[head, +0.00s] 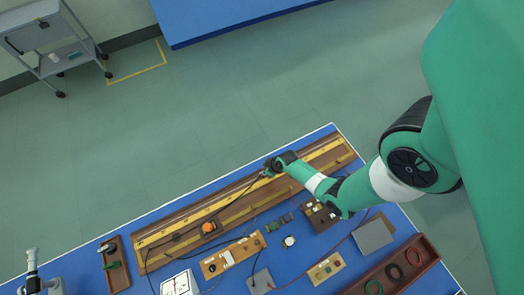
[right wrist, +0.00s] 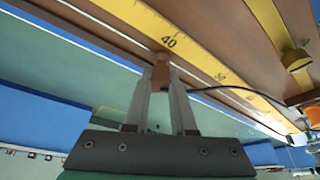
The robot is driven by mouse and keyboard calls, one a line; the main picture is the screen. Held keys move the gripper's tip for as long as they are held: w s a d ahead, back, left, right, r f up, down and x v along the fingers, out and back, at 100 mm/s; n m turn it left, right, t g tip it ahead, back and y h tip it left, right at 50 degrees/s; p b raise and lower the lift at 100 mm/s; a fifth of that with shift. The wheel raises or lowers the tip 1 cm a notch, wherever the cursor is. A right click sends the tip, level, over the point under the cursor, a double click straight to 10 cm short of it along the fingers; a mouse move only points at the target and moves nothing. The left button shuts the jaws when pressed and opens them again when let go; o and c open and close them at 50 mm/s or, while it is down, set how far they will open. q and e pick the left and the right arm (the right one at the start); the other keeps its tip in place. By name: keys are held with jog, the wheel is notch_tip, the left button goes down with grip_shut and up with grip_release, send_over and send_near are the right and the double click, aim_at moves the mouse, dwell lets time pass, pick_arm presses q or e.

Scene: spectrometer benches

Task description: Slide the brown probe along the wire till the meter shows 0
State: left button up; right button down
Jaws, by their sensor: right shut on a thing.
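My right gripper (head: 268,170) is over the long wooden wire board (head: 168,217), towards its right half. In the right wrist view its two fingers (right wrist: 161,85) are shut on the small brown probe (right wrist: 161,68). The probe's tip is by the yellow scale (right wrist: 205,62), close to the 40 mark; whether it touches the wire cannot be told. A dark lead (right wrist: 228,88) runs off to the right. The white meter (head: 178,285) is cut by the bottom edge of the head view, and its reading is too small to tell. My left gripper is not in view.
A dark block with an orange top (head: 209,227) sits on the board. Small circuit parts, a wooden strip (head: 232,255), a grey box (head: 373,236) and a wooden tray with rings (head: 412,262) crowd the bench's front. Grey-white apparatus (head: 33,268) stands at lower left.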

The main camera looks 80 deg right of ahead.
jog(key=shift+s+d, duration=0.55)
jog(key=shift+s, duration=0.3)
jog(key=shift+s+a+f, duration=0.1)
jog(key=shift+f, duration=0.2)
dwell(2.2)
dwell(2.1)
jog(key=c, duration=0.7)
grip_release()
jog(key=shift+r, duration=0.1)
